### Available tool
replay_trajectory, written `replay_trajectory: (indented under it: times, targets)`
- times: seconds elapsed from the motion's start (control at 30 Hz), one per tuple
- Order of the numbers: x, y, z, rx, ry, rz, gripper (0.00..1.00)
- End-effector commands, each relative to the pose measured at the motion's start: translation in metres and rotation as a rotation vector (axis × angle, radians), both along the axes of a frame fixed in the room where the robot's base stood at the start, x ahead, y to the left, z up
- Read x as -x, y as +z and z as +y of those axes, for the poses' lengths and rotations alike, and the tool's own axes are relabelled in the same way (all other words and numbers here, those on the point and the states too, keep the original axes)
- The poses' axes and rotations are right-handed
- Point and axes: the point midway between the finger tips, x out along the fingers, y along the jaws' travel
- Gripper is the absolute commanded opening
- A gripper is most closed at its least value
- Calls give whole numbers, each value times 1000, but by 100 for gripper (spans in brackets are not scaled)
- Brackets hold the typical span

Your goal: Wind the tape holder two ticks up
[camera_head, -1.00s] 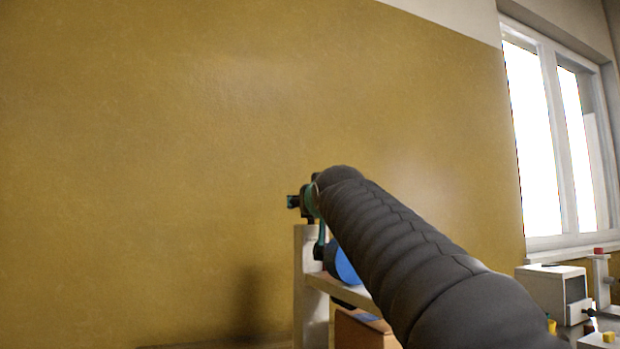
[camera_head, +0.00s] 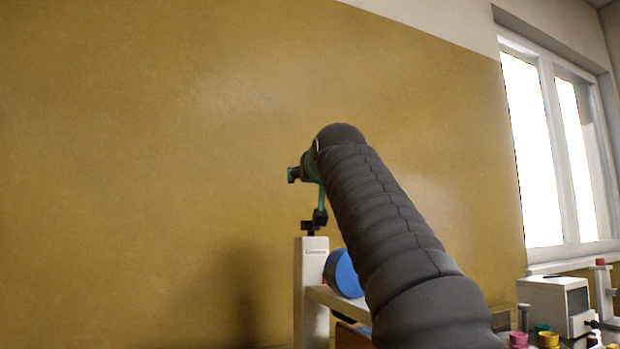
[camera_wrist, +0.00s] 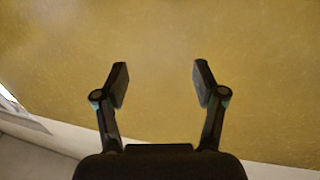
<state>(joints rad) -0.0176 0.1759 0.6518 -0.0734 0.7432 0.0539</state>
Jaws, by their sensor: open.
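A white upright column (camera_head: 312,285) stands below my arm in the head view. I cannot tell the holder itself or any tick marks. My gripper (camera_wrist: 161,82) is open and empty in the wrist view, with only the wall between its fingers.
A white machine with a dark screen (camera_head: 552,304) stands at the lower right. Pink (camera_head: 518,340) and yellow (camera_head: 548,340) small items are near it. A white stand with a red top (camera_head: 602,280) is at the right edge. The yellow wall (camera_head: 150,150) behind is bare.

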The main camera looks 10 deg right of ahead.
Motion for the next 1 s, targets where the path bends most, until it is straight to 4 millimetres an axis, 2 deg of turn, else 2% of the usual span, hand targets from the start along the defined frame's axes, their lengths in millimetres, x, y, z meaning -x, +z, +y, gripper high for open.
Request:
replay_trajectory:
  times: [0.27,0.37,0.47,0.57,0.6,0.7,0.8,0.9,1.0]
  targets:
    - [0,0,0,0,-1,0,70]
    - [0,-2,-10,0,-17,0,70]
    - [3,-6,-37,0,-63,-2,70]
    - [9,-12,-80,-1,-136,-2,70]
    - [11,-16,-98,-8,-163,1,70]
    - [17,-31,-135,-65,-197,18,70]
    - [24,-52,-164,-137,-198,57,70]
    - [31,-74,-184,-196,-170,107,70]
    - [37,-92,-194,-238,-119,149,70]
